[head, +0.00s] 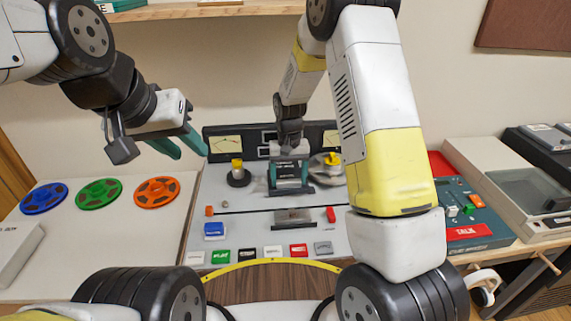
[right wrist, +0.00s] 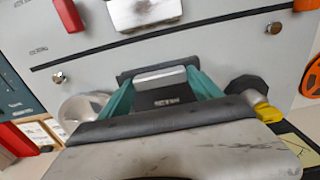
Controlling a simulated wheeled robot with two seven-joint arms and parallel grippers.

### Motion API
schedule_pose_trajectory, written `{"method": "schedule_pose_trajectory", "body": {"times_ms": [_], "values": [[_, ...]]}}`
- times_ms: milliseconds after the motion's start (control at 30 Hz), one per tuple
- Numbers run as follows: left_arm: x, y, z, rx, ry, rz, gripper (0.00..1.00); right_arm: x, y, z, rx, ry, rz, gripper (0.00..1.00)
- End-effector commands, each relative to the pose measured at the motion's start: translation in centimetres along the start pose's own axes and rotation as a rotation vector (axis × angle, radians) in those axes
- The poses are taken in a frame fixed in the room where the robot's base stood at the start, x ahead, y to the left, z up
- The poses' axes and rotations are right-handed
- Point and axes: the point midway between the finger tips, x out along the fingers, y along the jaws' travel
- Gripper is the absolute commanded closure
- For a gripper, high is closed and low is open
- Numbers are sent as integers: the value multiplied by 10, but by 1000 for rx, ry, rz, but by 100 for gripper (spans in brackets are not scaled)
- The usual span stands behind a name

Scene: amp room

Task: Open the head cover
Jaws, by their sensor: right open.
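The head cover (head: 291,189) appears to be the small dark piece on the tape machine's deck, between the two reels' hubs. In the right wrist view, the dark cover with a pale bar along its edge (right wrist: 160,77) lies at my fingertips. My right gripper (head: 289,178) points down at it; its teal fingers stand open on either side of the dark labelled face, as the right wrist view (right wrist: 161,88) shows. Contact cannot be told. The cover's back is hidden by my gripper. My left gripper (head: 181,151) is open and empty, above the left side of the machine.
Yellow-topped hubs (head: 237,174) flank the cover. A silver block (head: 293,217) and a row of coloured buttons (head: 248,253) lie in front. Meters (head: 229,144) stand behind. Coloured reels (head: 99,194) lie on the left table; a teal talk box (head: 463,210) stands right.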

Motion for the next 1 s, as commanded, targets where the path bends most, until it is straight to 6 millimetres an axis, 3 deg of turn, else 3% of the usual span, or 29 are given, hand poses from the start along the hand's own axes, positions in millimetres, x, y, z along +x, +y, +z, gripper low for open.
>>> {"method": "schedule_pose_trajectory", "body": {"times_ms": [33,100,467,800,1000], "values": [[0,0,0,0,0,0,64,-1,0,-1,0,2,0,16],[0,0,0,0,0,0,64,0,0,0,0,1,0,5],[0,0,0,0,-1,0,64,-4,0,0,0,2,0,5],[0,0,0,0,-1,0,64,-58,0,-1,0,3,-1,5],[0,0,0,0,-1,0,64,-77,0,-1,0,2,-1,5]]}}
